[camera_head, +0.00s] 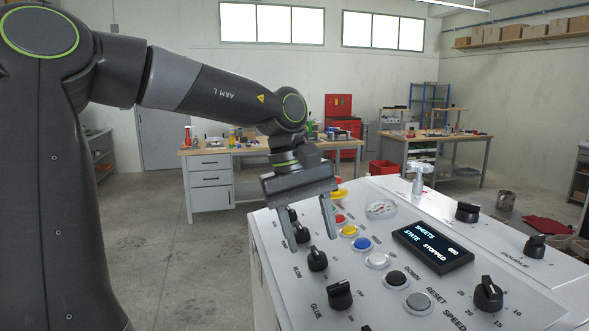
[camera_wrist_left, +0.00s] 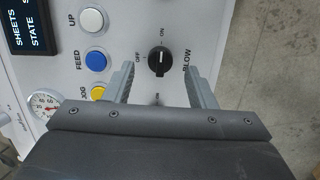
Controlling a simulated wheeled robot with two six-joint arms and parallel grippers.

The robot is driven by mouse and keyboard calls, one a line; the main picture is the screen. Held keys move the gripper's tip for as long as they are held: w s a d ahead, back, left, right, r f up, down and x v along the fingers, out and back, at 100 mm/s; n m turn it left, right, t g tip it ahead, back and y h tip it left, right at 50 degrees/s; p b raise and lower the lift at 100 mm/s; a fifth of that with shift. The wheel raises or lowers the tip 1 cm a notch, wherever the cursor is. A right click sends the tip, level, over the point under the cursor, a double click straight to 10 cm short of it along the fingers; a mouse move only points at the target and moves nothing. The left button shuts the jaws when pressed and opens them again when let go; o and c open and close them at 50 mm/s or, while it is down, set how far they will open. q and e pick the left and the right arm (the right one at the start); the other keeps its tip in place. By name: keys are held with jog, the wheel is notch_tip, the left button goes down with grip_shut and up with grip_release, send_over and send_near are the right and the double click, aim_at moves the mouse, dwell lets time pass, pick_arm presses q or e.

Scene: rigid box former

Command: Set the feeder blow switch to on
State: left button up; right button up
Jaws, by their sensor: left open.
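The feeder blow switch (camera_head: 317,260) is a black rotary knob on the sloped light-grey control panel. In the left wrist view the blow switch (camera_wrist_left: 159,61) has BLOW printed to its right, OFF to its left and ON above it. Its grip bar runs roughly up and down there; I cannot tell for sure which mark it points to. My left gripper (camera_head: 312,243) is open and points down at the panel. In the left wrist view its fingers (camera_wrist_left: 158,75) are on either side of the knob, with gaps on both sides. My right gripper is not in view.
The GLUE knob (camera_head: 340,295) is near the blow switch. Other knobs and a row of coloured buttons, with a yellow button (camera_head: 348,230), are close by. A dark display (camera_head: 433,246) reads STATE STOPPED. Workbenches stand well behind.

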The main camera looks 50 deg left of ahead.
pick_arm(q)
jog(key=p+v, duration=0.3)
jog(key=v, duration=1.1)
jog(key=shift+s, duration=0.1)
